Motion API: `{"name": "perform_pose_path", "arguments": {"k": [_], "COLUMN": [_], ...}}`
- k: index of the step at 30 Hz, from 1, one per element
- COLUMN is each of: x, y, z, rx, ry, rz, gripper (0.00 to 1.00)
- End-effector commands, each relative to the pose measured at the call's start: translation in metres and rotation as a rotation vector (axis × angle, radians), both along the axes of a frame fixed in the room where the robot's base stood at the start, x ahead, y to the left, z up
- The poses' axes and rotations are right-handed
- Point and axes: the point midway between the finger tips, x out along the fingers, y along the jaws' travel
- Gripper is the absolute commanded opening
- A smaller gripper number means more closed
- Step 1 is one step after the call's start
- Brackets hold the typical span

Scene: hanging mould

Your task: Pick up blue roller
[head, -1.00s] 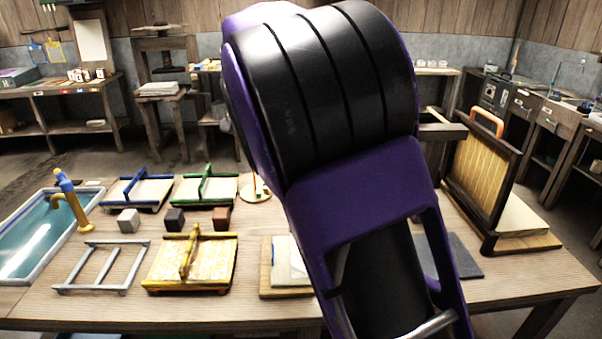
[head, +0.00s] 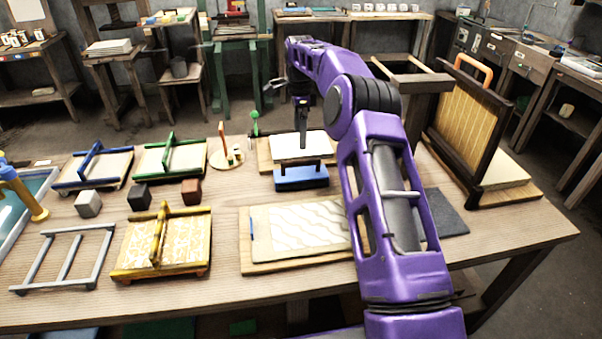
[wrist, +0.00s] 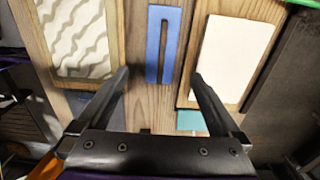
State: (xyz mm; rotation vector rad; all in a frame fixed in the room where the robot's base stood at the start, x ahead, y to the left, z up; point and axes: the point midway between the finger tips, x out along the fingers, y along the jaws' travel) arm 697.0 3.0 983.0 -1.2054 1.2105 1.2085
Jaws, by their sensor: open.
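The blue roller (head: 301,178) looks like a long blue block with a raised bar along its top. It lies on the table between a white sheet on a board and a wave-patterned panel. In the wrist view the roller (wrist: 152,45) lies ahead, lined up with the gap between the fingers. My gripper (wrist: 160,76) is open with nothing between its fingers. In the head view my gripper (head: 302,128) points down over the white sheet, just behind the roller. I cannot tell its exact height.
The white sheet (head: 300,146) on its board and the wave-patterned panel (head: 305,222) flank the roller closely. Framed trays, including a yellow one (head: 183,240), and small cubes (head: 140,196) stand to the left. A dark upright frame (head: 462,125) stands at the right.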

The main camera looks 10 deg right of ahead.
Motion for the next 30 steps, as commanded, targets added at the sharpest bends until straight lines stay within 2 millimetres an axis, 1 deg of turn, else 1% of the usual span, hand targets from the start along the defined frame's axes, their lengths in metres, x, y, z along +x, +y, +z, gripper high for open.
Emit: {"name": "perform_pose_path", "arguments": {"k": [1,6,9,12,17,20,25,27,30], "x": [-0.001,-0.001,-0.001,0.000,0.000,0.001,0.002,0.002,0.003], "y": [0.000,-0.001,0.000,0.000,0.000,-0.001,-0.003,-0.003,-0.003], "z": [-0.015,-0.052,-0.070,-0.082,-0.091,-0.102,-0.128,-0.135,-0.140], "rx": [0.000,-0.001,0.000,0.000,-0.001,0.000,0.000,0.000,-0.001], "ry": [0.004,0.003,0.002,0.001,-0.002,0.001,0.001,0.000,-0.003], "rz": [0.001,0.001,0.003,0.003,0.003,0.001,0.003,0.003,0.002], "gripper": [1.00,1.00,1.00,1.00,1.00,1.00,1.00,1.00,1.00]}}
